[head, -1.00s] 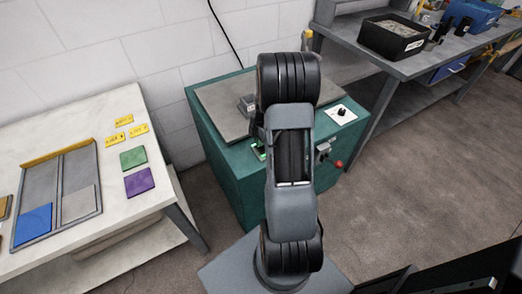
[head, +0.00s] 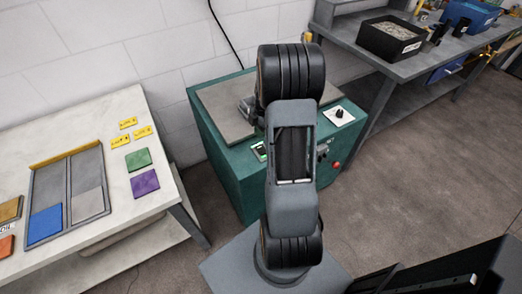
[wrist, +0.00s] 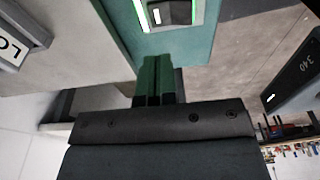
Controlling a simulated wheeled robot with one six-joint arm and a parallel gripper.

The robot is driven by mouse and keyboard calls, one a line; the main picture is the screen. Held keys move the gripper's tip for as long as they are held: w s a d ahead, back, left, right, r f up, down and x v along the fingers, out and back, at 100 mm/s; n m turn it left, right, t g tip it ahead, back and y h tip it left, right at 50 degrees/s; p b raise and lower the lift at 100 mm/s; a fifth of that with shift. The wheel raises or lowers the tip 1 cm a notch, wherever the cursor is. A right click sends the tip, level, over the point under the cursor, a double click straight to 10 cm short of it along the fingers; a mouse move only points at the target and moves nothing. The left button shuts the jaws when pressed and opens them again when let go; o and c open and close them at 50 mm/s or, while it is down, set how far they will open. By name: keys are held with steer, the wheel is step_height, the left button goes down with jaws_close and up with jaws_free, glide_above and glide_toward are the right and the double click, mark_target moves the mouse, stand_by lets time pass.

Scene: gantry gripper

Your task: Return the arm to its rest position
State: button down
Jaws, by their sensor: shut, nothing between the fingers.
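My gripper shows in the wrist view (wrist: 158,82) as two dark green fingers lying close together, shut, with nothing between them. Just beyond the fingertips in that view is a teal cabinet face with a green-lit panel (wrist: 165,13). In the head view my arm stands folded upright in the middle of the picture, its black elbow joint uppermost. The teal cabinet (head: 236,168) with a grey top plate stands right behind the arm.
A white table (head: 100,118) at left holds a two-lane tray (head: 34,203), a green tile (head: 138,158), a purple tile (head: 145,183) and yellow labels. A grey bench at upper right carries a black bin (head: 390,40) and a blue bin (head: 470,17).

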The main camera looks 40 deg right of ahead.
stand_by(0.4)
steer(key=m, duration=0.3)
steer(key=shift+s+a+f, duration=0.1)
steer(key=shift+s+f, duration=0.05)
steer(key=shift+s, duration=0.05)
steer(key=s+m, duration=0.1)
steer(key=m, duration=0.1)
steer(key=a+m, duration=0.1)
steer(key=m, duration=0.1)
steer(key=s+m, duration=0.1)
steer(key=m, duration=0.1)
steer(key=shift+s+a+g, duration=0.3)
steer(key=shift+g, duration=0.1)
steer(key=s+a+r+m+t+h+p, duration=0.1)
steer(key=s+a+r+m+t, duration=0.1)
steer(key=a+r, duration=0.7)
steer(key=s+a+r+m+t+p, duration=0.2)
steer(key=s+a+r+m, duration=0.3)
steer(key=a+r, duration=0.5)
steer(key=shift+s+a+r+h, duration=0.2)
steer(key=shift+s+h, duration=0.2)
steer(key=shift+s, duration=0.8)
